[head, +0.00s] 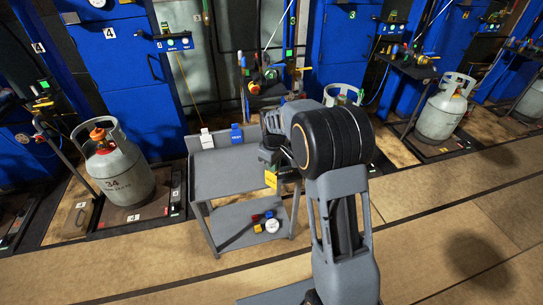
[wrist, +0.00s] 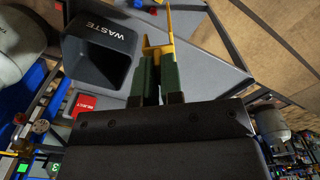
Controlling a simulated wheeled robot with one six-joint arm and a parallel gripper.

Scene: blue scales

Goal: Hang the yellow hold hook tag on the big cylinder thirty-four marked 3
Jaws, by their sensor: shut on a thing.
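My gripper (wrist: 157,72) is shut on the yellow hook tag (wrist: 157,40), which sticks out beyond the green fingertips in the wrist view. The tag also shows in the head view (head: 271,180), just left of my arm and above the grey trolley. A big grey cylinder marked 34 (head: 124,175) stands upright at left on a platform whose label looks like 4. Another cylinder (head: 343,93) is mostly hidden behind my arm, below the cabinet marked 3 (head: 340,45); its own markings are hidden. The tag is apart from both cylinders.
A dark WASTE bin (wrist: 98,47) and a red REJECT label (wrist: 83,105) are close to my gripper. Another cylinder (head: 441,112) stands at right. The front floor is clear.

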